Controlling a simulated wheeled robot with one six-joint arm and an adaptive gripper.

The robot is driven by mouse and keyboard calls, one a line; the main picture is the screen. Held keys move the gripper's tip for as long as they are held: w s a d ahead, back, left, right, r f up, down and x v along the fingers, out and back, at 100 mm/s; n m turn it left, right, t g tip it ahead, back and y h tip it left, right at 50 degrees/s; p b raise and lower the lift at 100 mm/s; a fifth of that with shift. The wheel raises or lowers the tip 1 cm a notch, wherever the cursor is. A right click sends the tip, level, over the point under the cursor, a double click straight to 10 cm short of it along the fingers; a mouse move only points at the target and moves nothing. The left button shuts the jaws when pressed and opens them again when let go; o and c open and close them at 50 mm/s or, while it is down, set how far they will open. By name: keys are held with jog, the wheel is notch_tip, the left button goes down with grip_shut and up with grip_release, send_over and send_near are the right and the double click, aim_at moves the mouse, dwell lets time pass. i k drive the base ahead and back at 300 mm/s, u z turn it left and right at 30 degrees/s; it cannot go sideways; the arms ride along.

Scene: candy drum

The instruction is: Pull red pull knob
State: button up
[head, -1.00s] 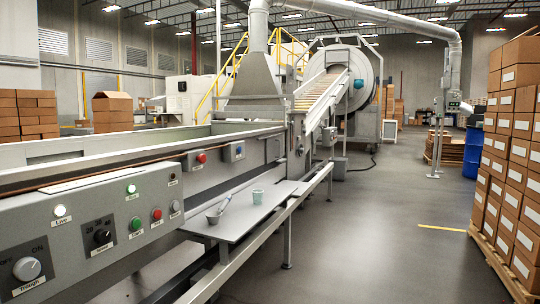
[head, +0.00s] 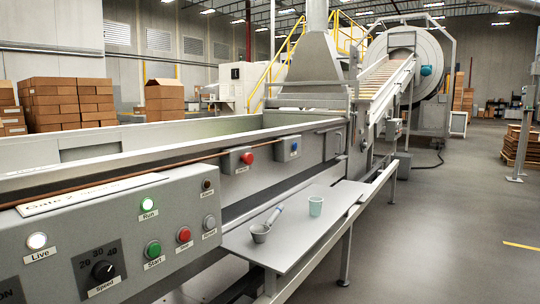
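A red knob (head: 247,158) stands out from a small grey box on the side of the long trough, left of a similar box with a blue knob (head: 293,147). A second red control (head: 183,234) sits on the grey control panel (head: 110,215), to the right of the green start button (head: 153,250). Which of the two red controls pulls cannot be told from their looks. Nothing touches either one. My gripper is not in view.
A rail with legs (head: 347,250) runs along the front. The floor (head: 450,235) to the right is open.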

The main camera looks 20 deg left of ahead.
aim_at(248, 158)
jog(key=u, duration=0.25)
jog(key=i, duration=0.75)
jog(key=u, duration=1)
jog(key=i, duration=0.45)
jog(key=u, duration=0.5)
